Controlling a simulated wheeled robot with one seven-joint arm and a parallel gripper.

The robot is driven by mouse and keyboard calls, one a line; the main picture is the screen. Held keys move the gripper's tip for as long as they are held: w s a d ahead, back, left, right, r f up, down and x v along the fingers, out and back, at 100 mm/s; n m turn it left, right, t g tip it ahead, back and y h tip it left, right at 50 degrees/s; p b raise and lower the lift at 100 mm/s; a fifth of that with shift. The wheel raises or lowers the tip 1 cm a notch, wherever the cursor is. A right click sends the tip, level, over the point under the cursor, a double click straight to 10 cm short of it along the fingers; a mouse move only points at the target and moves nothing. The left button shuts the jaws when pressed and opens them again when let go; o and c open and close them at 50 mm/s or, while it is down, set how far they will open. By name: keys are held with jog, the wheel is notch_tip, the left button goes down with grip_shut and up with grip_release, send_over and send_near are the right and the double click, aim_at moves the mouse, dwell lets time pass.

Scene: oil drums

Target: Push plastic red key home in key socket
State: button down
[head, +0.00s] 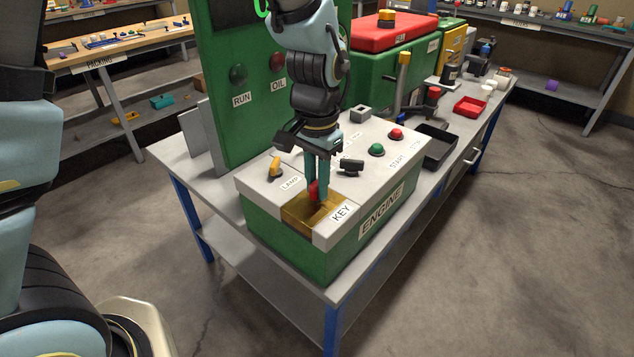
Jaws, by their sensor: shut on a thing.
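The red key (314,190) is between the fingertips of my gripper (316,188), which is shut on it. The gripper points straight down over the brass key socket (297,208), a recess at the near corner of the engine box beside the KEY label. The key's lower end is at the socket, but the fingers and the socket's shade hide how deep it sits. The green engine box (290,238) with its pale top stands on the grey workbench.
On the box top are a yellow lamp switch (276,167), a black knob (351,166), a green button (377,149) and a red button (396,134). A green upright panel (240,90) stands behind. A black tray (437,146) lies to the right.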

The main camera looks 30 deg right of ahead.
jog(key=shift+f, duration=0.5)
jog(key=c, duration=0.7)
grip_release()
jog(key=shift+r, duration=0.1)
